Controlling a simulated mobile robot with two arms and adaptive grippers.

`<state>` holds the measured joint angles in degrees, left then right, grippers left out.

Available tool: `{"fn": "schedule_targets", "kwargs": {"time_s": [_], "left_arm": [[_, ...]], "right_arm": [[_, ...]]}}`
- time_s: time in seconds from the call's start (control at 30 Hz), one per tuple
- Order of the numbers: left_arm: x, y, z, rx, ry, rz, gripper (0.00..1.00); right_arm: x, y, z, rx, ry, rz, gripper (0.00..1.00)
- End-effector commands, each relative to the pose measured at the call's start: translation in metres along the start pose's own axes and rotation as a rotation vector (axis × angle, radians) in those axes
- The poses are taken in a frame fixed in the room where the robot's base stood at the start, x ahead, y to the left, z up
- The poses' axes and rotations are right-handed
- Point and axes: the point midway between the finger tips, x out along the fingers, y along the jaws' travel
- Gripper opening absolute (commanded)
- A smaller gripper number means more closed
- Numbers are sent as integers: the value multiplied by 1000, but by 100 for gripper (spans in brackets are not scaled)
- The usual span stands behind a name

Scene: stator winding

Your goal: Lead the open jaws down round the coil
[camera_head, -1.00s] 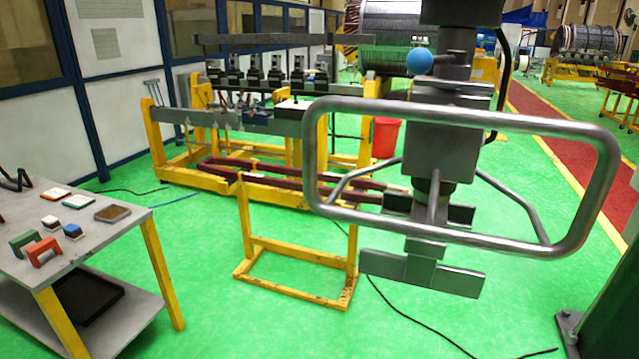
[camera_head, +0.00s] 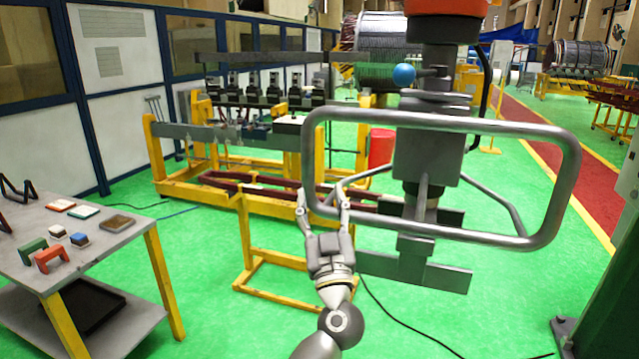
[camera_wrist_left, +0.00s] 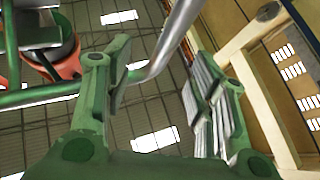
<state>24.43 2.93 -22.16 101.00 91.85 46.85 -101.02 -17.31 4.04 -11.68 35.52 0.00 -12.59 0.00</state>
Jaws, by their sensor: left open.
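A grey hanging lifting tool (camera_head: 430,155) has a large tubular handle (camera_head: 450,120) around its column. Its flat grey jaws are spread apart, an upper plate (camera_head: 450,219) and a lower plate (camera_head: 445,276). Long dark-red coils (camera_head: 262,187) lie on the yellow rack, left of the jaws in the head view and partly hidden. The jaws are not visibly around a coil. My left gripper (camera_head: 322,190) is open at the handle's lower left corner. In the left wrist view the handle tube (camera_wrist_left: 170,45) passes between the open fingers (camera_wrist_left: 163,62); contact cannot be told. My right gripper is out of view.
A table (camera_head: 130,240) with small blocks stands at the left. A yellow stand (camera_head: 243,240) is behind my left gripper. A black cable (camera_head: 400,325) crosses the green floor. A dark post (camera_head: 600,290) is at the right edge.

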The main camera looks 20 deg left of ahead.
Motion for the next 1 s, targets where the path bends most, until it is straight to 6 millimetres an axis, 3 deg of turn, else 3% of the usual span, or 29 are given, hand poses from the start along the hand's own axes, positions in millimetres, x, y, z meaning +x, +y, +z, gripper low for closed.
{"fn": "schedule_targets", "kwargs": {"time_s": [0.03, 0.13, 0.4, 0.67, 1.0], "left_arm": [[13, -5, -19, -10, -23, -65, 51], [27, -14, -38, 5, -139, -162, 51], [26, -1, -55, 111, -449, -149, 51], [33, 2, -51, 149, -508, -122, 51], [85, -8, -24, 149, -507, -125, 51]], "right_arm": [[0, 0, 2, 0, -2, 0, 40], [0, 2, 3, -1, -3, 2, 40], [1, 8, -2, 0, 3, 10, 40], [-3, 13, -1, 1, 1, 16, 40], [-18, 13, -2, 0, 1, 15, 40]]}}
